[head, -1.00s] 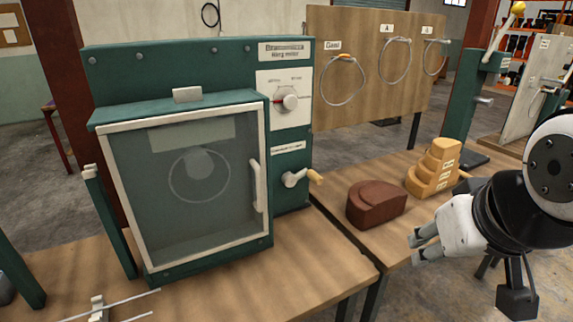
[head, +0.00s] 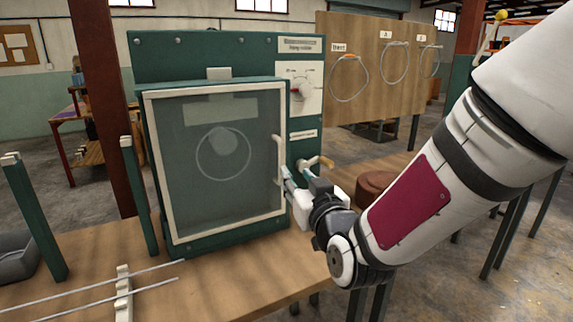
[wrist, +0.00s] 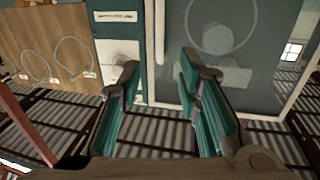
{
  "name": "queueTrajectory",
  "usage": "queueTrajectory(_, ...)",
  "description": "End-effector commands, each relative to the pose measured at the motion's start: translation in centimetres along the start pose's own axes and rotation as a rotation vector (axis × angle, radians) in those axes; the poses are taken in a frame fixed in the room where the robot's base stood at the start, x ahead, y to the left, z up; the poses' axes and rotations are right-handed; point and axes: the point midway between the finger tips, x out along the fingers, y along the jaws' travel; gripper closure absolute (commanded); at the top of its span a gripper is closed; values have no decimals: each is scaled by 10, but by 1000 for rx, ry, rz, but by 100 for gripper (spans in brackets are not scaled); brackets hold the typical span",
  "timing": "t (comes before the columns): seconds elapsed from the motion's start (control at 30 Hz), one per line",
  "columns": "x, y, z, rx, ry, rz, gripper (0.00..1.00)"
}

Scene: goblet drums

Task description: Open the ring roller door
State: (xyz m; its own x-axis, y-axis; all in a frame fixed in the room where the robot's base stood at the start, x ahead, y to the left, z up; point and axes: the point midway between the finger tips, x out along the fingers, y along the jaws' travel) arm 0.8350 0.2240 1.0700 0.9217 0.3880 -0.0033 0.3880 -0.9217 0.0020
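The ring roller is a green cabinet with a pale-framed glass door (head: 215,105), which looks closed. A ring (head: 224,155) shows dimly behind the glass; the door glass (wrist: 235,90) also fills the right of the wrist view. The pale upright door handle (head: 279,158) is on the door's right edge. My gripper (head: 289,180) is at the handle's lower end, just to its right; contact cannot be told. In the wrist view my gripper (wrist: 160,66) has its two fingers wide apart, with the handle (wrist: 160,30) in line with the gap between them.
A dial (head: 300,88) and a crank (head: 315,163) are on the cabinet's right panel, the crank close behind my gripper. A brown block (head: 374,185) sits on the right table, partly hidden by my arm. Thin rods (head: 95,300) lie at the front left. A board with rings (head: 350,60) stands behind.

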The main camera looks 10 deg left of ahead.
Motion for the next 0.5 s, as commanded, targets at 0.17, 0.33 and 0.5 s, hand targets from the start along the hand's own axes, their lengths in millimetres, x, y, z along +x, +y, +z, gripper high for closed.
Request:
queueTrajectory(0.17,16,0,-1,2,5,1,69)
queueTrajectory(0.33,48,0,0,3,4,1,69)
queueTrajectory(0.5,81,0,0,3,3,0,69)
